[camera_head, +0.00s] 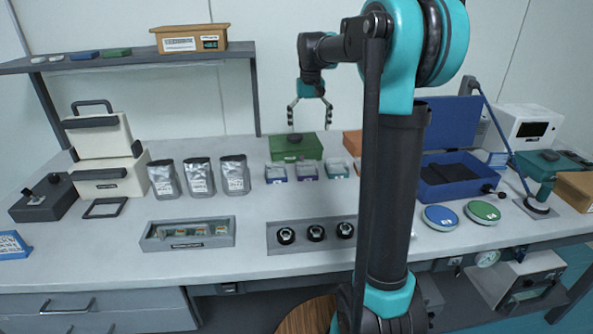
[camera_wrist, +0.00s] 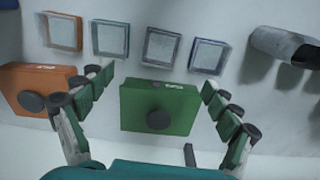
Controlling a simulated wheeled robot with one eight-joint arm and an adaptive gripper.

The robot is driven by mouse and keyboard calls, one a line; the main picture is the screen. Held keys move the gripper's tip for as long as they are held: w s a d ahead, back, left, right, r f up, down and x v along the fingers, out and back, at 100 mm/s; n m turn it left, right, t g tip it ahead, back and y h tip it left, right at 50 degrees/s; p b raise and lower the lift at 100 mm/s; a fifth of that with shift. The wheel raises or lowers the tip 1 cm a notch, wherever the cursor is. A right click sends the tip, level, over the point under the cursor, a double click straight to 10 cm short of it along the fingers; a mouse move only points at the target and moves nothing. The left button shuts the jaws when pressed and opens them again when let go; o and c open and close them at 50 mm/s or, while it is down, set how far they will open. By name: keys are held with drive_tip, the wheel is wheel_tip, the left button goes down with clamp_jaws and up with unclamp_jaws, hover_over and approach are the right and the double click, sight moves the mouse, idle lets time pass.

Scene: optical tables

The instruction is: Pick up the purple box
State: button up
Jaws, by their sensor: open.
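The purple box (camera_head: 307,172) is a small box with a clear top and purple sides, in a row of small boxes on the table. It also shows in the wrist view (camera_wrist: 161,48), between a blue one and a teal one. My gripper (camera_head: 309,115) is open and empty, above the back of the table near the green case. In the wrist view the fingers (camera_wrist: 158,80) spread to either side of the green case (camera_wrist: 160,108), with the purple box beyond the fingertips. Nothing hides the purple box in either view.
Neighbouring small boxes are blue (camera_head: 276,174) and teal (camera_head: 337,168). The green case (camera_head: 296,147) and an orange case (camera_wrist: 40,88) stand behind the row. Silver pouches (camera_head: 199,177) stand to the left. A tray with black round parts (camera_head: 313,235) lies in front.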

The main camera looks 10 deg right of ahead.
sight(307, 165)
drive_tip(key=f, duration=1.7)
drive_tip(key=shift+a, duration=0.2)
drive_tip(key=shift+r, duration=0.1)
drive_tip(key=shift+c, duration=0.5)
drive_tip(key=c, duration=1.2)
drive_tip(key=shift+o, duration=0.2)
